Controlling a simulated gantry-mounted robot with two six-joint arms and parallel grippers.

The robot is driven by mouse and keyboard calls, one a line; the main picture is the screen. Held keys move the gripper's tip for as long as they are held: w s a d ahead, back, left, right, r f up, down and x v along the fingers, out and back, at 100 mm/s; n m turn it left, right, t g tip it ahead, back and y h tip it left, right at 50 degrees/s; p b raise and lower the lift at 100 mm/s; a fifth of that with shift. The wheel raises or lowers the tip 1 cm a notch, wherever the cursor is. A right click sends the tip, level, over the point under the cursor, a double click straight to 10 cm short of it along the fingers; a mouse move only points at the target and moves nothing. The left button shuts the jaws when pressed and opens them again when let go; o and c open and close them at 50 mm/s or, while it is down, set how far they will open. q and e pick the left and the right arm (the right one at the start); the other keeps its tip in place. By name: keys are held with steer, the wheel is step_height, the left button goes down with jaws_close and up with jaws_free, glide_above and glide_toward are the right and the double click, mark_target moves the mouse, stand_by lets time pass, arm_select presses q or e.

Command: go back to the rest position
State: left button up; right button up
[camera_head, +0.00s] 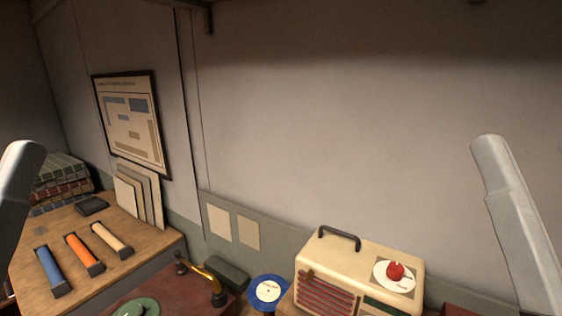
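A pale link of my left arm shows at the left edge, and a pale link of my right arm shows at the right edge. Both slant downward and run out of the frame. Neither gripper is in view, so I cannot see their fingers or whether they hold anything. The task names no object.
A wooden desk (150,250) at left holds blue (50,272), orange (84,254) and cream (111,240) bars. A cream case (345,258) carries a white disc with a red object (395,271). Open space lies before the wall.

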arm_select(q)
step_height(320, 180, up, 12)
steer(key=p, duration=0.9)
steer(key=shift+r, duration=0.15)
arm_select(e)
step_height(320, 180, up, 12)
